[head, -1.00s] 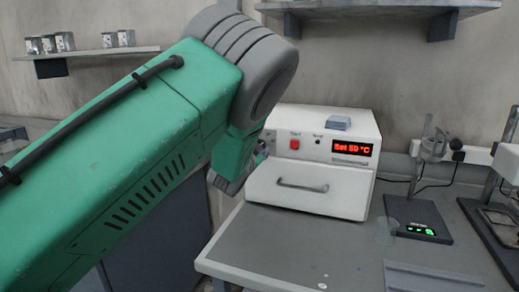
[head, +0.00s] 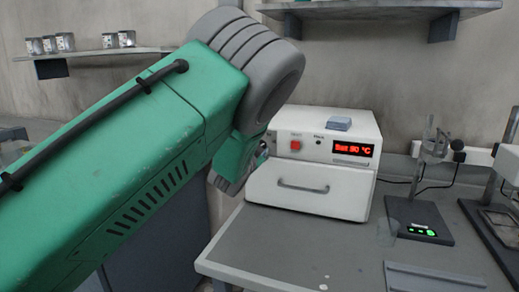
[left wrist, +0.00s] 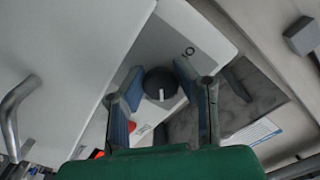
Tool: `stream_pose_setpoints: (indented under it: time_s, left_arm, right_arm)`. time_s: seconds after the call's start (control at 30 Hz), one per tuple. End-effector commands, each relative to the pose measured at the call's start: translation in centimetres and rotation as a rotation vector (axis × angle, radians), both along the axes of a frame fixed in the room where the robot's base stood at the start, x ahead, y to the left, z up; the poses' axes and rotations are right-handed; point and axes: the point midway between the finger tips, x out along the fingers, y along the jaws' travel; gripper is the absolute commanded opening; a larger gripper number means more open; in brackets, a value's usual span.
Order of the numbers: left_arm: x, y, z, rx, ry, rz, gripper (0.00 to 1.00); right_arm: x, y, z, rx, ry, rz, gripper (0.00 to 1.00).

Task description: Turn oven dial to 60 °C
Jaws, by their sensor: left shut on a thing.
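The white oven (head: 318,160) stands on the grey bench with a red-lit display (head: 353,149) that seems to read "Set 90 °C"; the digits are small. In the left wrist view the black round dial (left wrist: 160,84) with a white pointer mark sits between the two fingers of my left gripper (left wrist: 159,74). The left gripper is shut on the dial. In the head view the left gripper (head: 262,152) is at the oven's left front edge, largely hidden by my green arm, and the dial is hidden there. My right gripper is not in view.
A red switch (head: 295,145) is on the oven front, above the drawer handle (head: 302,187). A small blue-grey block (head: 339,123) lies on top of the oven. A scale with a green display (head: 421,230) stands to the right. The bench front is mostly clear.

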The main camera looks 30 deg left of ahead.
Motion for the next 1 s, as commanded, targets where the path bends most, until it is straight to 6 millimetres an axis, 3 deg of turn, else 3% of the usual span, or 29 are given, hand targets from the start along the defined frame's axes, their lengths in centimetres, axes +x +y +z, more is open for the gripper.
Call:
stream_pose_setpoints:
  time_s: [0.03, 0.77, 0.8, 1.0]
  left_arm:
    - [0.25, -0.31, 0.71, 0.007, -0.015, -0.009, 0.00]
    - [0.26, -0.44, 0.62, 0.024, -0.009, -0.010, 0.00]
    - [0.26, -0.43, 0.62, 0.024, -0.009, -0.010, 0.36]
    - [0.21, -0.21, 0.24, 0.021, -0.001, -0.005, 0.37]
  right_arm:
    - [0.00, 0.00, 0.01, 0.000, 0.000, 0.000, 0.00]
    - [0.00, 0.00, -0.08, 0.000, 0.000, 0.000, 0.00]
    - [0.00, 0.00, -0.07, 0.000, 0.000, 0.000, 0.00]
    - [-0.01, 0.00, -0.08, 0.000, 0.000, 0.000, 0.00]
